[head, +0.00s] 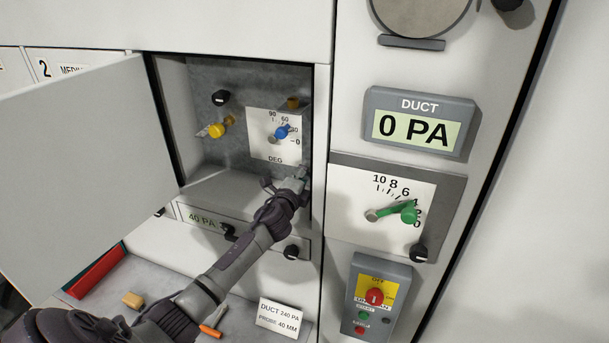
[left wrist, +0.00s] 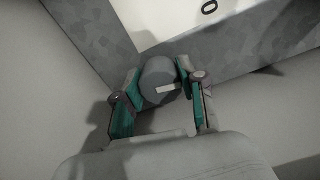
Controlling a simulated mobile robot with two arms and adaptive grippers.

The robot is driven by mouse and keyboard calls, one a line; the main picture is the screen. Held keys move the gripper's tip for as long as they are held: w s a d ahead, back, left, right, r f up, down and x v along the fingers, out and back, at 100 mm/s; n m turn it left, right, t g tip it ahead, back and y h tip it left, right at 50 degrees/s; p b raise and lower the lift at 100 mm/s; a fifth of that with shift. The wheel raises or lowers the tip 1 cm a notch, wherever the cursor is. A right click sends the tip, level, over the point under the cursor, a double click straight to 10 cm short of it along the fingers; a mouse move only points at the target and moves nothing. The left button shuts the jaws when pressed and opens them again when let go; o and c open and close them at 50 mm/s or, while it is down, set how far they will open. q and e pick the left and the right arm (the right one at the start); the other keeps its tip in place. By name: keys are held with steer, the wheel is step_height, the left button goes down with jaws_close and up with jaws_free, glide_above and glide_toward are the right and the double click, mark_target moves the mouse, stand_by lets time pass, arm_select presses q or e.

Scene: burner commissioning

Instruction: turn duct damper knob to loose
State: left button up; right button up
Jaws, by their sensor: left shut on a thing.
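My left gripper (head: 298,178) reaches into the open cabinet bay, just below and right of the dial plate (head: 262,150) marked 90 to 0 DEG. In the left wrist view its two fingers (left wrist: 160,85) are closed on a round dark grey knob (left wrist: 156,75) with a pale stripe across its face. This appears to be the damper knob. The plate's "0" shows above it. In the head view the gripper hides the knob. A blue lever (head: 282,132) sits on the dial. My right gripper is not in view.
An open door panel (head: 85,165) stands at the left of the bay. A yellow lever (head: 215,130) and a black knob (head: 221,97) are inside the bay. Right of it are a DUCT display (head: 418,125) reading 0 PA, a green lever (head: 400,213) and a switch box (head: 375,300).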

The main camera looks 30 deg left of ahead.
arm_select(q)
steer(key=shift+n, duration=1)
steer(key=o, duration=1.1)
steer(key=shift+o, duration=0.2)
steer(key=v, duration=1.2)
steer(key=shift+s, duration=0.1)
steer(key=shift+f, duration=0.15)
